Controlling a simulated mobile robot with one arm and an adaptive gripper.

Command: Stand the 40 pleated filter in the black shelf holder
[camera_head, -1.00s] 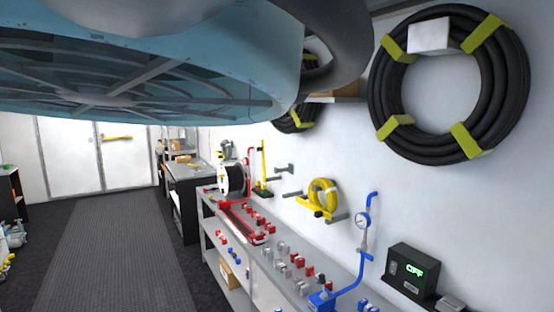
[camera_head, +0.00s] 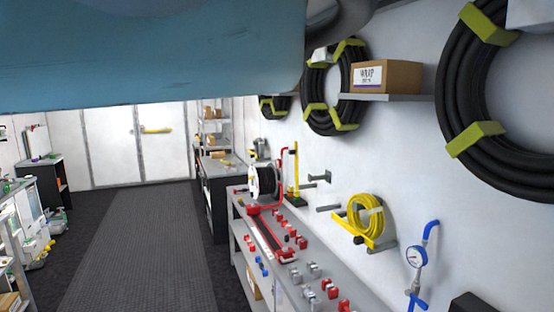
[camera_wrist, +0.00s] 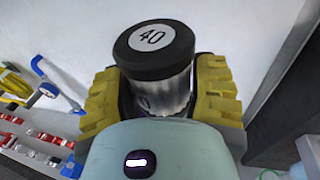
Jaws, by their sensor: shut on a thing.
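The 40 pleated filter (camera_wrist: 153,50) shows in the wrist view, with a black end cap, a white round label reading 40 and a pale pleated body. My gripper (camera_wrist: 158,88) has its yellow fingers on both sides of the filter and is shut on it. The lower end of the filter is hidden behind my gripper's body. My gripper does not show in the head view, where a blue part of my arm fills the upper left. I cannot make out the black shelf holder for certain in either view.
A grey bench (camera_head: 238,238) with red and grey fittings runs along the right wall. A hose reel (camera_head: 263,180), a yellow hose coil (camera_head: 364,214) and a blue gauge pipe (camera_head: 415,262) stand out near it. The dark floor aisle (camera_head: 140,250) is clear.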

